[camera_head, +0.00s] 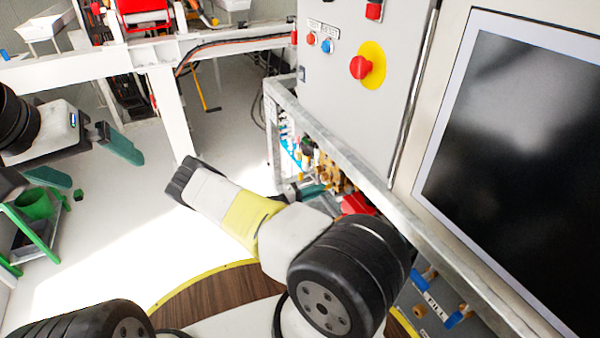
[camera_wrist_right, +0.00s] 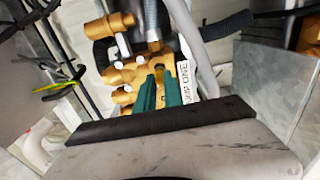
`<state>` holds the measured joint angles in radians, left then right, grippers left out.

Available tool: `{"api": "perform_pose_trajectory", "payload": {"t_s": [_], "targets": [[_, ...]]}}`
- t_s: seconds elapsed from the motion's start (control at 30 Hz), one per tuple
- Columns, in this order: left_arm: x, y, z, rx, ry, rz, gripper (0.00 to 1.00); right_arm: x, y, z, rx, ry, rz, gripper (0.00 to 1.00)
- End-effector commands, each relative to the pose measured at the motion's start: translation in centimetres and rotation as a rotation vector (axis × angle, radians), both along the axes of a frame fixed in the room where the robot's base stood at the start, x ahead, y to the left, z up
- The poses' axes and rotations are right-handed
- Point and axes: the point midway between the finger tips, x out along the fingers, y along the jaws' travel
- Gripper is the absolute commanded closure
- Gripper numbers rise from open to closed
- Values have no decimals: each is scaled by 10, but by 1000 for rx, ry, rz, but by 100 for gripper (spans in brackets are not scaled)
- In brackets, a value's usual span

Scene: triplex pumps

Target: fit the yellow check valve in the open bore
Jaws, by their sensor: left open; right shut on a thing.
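My right gripper (camera_wrist_right: 160,82) has its green fingers nearly together in the right wrist view, shut on a small yellowish thing, likely the yellow check valve (camera_wrist_right: 160,72), mostly hidden between them. The fingertips are right in front of the brass pump block (camera_wrist_right: 128,72). I cannot tell whether the valve touches the block, and I cannot make out the open bore. In the head view the right gripper (camera_head: 313,190) reaches into the frame beside the brass parts (camera_head: 334,177). My left gripper (camera_head: 85,161) is open and empty at the left, its green fingers wide apart, far from the pump.
A grey metal frame (camera_head: 335,150) and a control cabinet (camera_head: 345,60) with a red stop button stand above the pump. Grey hoses (camera_wrist_right: 225,25) run beside the block. A green bin (camera_head: 36,204) on a green-legged stand is at the left. The central floor is clear.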

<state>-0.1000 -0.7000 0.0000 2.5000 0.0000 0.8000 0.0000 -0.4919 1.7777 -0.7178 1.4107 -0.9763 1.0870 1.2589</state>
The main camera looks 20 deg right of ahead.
Motion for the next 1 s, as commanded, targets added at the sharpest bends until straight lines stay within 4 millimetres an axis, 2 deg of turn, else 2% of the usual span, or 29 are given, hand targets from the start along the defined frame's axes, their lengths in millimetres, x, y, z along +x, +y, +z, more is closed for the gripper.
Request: {"api": "perform_pose_trajectory", "payload": {"t_s": [1.0], "targets": [[0,0,0,0,0,0,0,1,-8,0,0,-1,0,100]]}}
